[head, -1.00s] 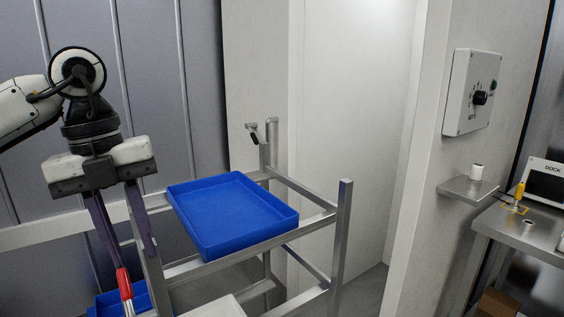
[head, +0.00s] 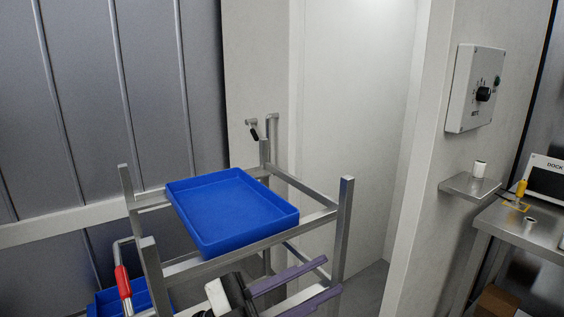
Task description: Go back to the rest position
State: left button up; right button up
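My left gripper (head: 332,276) is at the bottom middle of the head view. Its two long purple-grey fingers point right and stand apart, with nothing between them. It overlaps the lower front of a metal rack (head: 344,225) in the picture; I cannot tell whether it touches the rack. Most of the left arm is out of the frame. My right gripper is not in view.
An empty blue tray (head: 232,208) sits on top of the rack. Another blue tray (head: 108,304) is lower left, near a red handle (head: 122,280). A wall dial box (head: 474,88), small shelf (head: 468,187) and steel table (head: 520,232) stand at the right.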

pick_arm(q)
jog(key=w+a+f+n+t+y, duration=0.1)
jog(key=a+f+n+t+y, duration=0.55)
jog(key=f+n, duration=0.3)
jog(key=w+a+f+n+t+y, duration=0.2)
jog(key=a+f+n+t+y, duration=0.3)
jog(key=f+n+y, duration=0.4)
jog(key=s+a+f+n+g+y, duration=0.1)
jog(key=s+a+f+g, duration=0.3)
jog(key=s+f, duration=0.6)
jog(key=s+a+f+n+g+y, duration=0.2)
jog(key=s+a+f, duration=0.4)
jog(key=s+f, duration=0.4)
notch_tip(320, 180, down, 4)
jog(key=shift+f+g+y, duration=0.1)
jog(key=shift+g+y, duration=0.55)
jog(key=shift+g, duration=0.5)
